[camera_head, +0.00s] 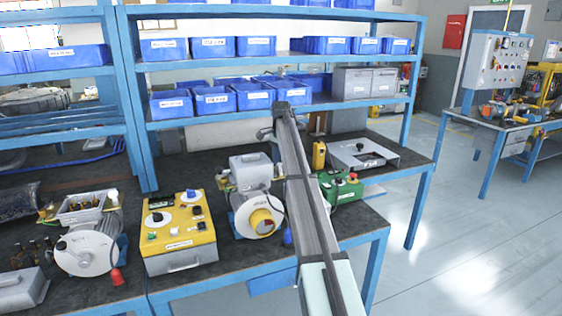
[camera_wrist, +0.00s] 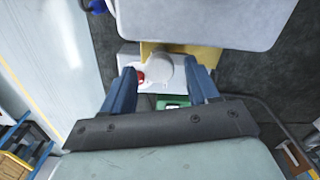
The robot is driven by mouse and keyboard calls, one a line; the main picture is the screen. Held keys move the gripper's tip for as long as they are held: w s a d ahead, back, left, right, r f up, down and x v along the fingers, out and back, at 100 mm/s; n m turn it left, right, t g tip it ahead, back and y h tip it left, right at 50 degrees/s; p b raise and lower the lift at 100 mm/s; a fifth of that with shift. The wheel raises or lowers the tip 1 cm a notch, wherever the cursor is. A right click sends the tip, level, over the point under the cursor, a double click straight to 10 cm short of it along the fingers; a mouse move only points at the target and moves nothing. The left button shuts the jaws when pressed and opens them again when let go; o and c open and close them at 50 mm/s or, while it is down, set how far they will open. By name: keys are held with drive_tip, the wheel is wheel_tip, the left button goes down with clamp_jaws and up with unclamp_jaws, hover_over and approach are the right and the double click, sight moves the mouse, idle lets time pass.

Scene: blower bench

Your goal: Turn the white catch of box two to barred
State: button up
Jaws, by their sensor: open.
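A grey lidded box (camera_head: 250,170) sits on top of the blue-based motor with a yellow-ringed front; I cannot read a number on it. In the wrist view a large pale housing (camera_wrist: 195,18), probably this box, fills the top. Below it is a yellow part (camera_wrist: 208,56) and a white plate with a red mark (camera_wrist: 139,76). A pale rounded piece (camera_wrist: 172,72), possibly the white catch, lies between my fingers in the picture; its setting is not readable. My gripper (camera_wrist: 162,88) is open, with no clear contact.
A yellow control box (camera_head: 180,240) stands left, and another motor with an open top box (camera_head: 85,235) farther left. A green control box (camera_head: 347,188) is close right of my arm. A grey panel (camera_head: 365,155) lies behind it. Shelves with blue bins stand behind the bench.

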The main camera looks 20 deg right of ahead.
drive_tip(key=c, duration=1)
drive_tip(key=shift+c, duration=0.2)
drive_tip(key=shift+n, duration=0.4)
drive_tip(key=n, duration=0.3)
drive_tip(key=shift+n, duration=0.3)
drive_tip(key=n, duration=0.4)
drive_tip(key=shift+w+a+n, duration=0.1)
drive_tip(key=shift+n, duration=0.2)
drive_tip(key=n, duration=0.4)
drive_tip(key=shift+n, duration=0.3)
drive_tip(key=shift+a+n, duration=0.1)
drive_tip(key=shift+n, duration=2)
